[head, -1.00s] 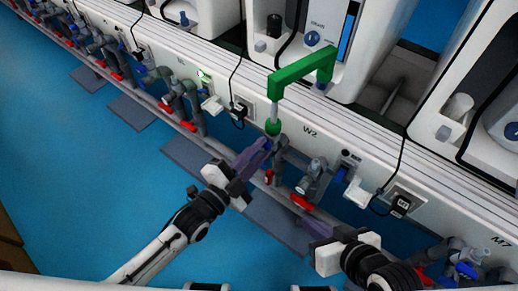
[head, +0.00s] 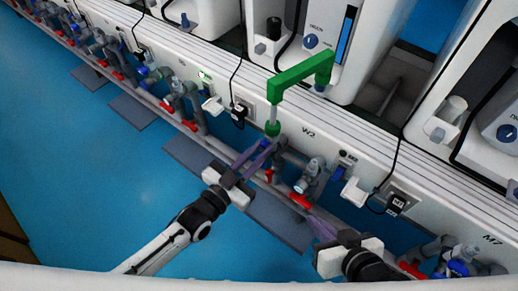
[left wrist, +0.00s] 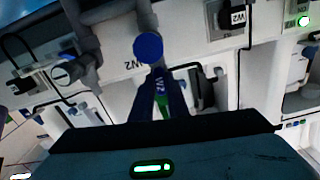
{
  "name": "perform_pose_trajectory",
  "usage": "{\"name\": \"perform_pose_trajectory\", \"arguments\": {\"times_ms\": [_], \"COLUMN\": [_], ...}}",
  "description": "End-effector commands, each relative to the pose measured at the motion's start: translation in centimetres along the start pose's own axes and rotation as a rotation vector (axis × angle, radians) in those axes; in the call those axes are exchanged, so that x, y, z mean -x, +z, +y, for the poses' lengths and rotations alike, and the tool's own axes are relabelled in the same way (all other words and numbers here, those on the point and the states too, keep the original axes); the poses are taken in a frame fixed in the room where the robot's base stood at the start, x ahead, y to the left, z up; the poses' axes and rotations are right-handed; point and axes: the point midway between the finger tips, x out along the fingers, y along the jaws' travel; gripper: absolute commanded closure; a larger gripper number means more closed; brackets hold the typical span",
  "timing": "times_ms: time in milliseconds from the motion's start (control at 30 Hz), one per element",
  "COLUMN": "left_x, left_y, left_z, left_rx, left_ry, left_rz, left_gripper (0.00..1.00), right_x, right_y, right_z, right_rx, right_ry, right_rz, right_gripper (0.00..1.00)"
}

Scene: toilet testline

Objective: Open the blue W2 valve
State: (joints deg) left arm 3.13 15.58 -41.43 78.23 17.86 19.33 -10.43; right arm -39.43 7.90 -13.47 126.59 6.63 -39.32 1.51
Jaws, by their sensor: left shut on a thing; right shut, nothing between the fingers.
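The blue W2 valve handle (head: 266,142) sits on the grey pipework under the W2 label (head: 308,133), just below a green fitting (head: 272,129). My left gripper (head: 264,149) reaches it from the lower left and is shut on the blue handle. The fingers hide part of the handle. My right gripper (head: 312,214) is shut and empty, below a red valve handle (head: 301,201) and apart from the blue handle.
A green bracket (head: 303,73) rises above the W2 pipework. White cabinets line the wall, with a black plug and cable (head: 397,203) at the right. More pipes with red handles (head: 190,125) run to the left. The blue floor (head: 90,180) is open at the left.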

Motion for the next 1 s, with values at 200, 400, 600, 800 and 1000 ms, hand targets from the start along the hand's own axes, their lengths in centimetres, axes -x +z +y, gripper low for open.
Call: {"name": "perform_pose_trajectory", "arguments": {"times_ms": [200,400,600,800,1000], "left_x": [0.04,0.04,0.04,0.05,0.04], "left_y": [0.11,0.13,0.15,0.15,0.13], "left_z": [-0.01,0.01,0.02,0.03,0.03], "left_rx": [0.094,0.135,0.146,0.146,0.145], "left_ry": [0.0,0.0,0.0,0.0,0.0], "left_rz": [-0.003,-0.003,-0.003,-0.004,-0.003], "left_gripper": [1.0,1.0,1.0,1.0,0.67], "right_x": [0.16,0.29,0.33,0.36,0.34], "right_y": [0.22,0.54,0.55,0.38,0.02], "right_z": [0.19,0.19,0.25,0.21,0.12], "right_rx": [-0.003,-0.003,0.001,0.003,0.005], "right_ry": [0.006,0.006,0.006,0.005,0.003], "right_rz": [0.0,-0.005,-0.005,-0.002,0.005], "right_gripper": [1.0,1.0,1.0,1.0,1.0]}}
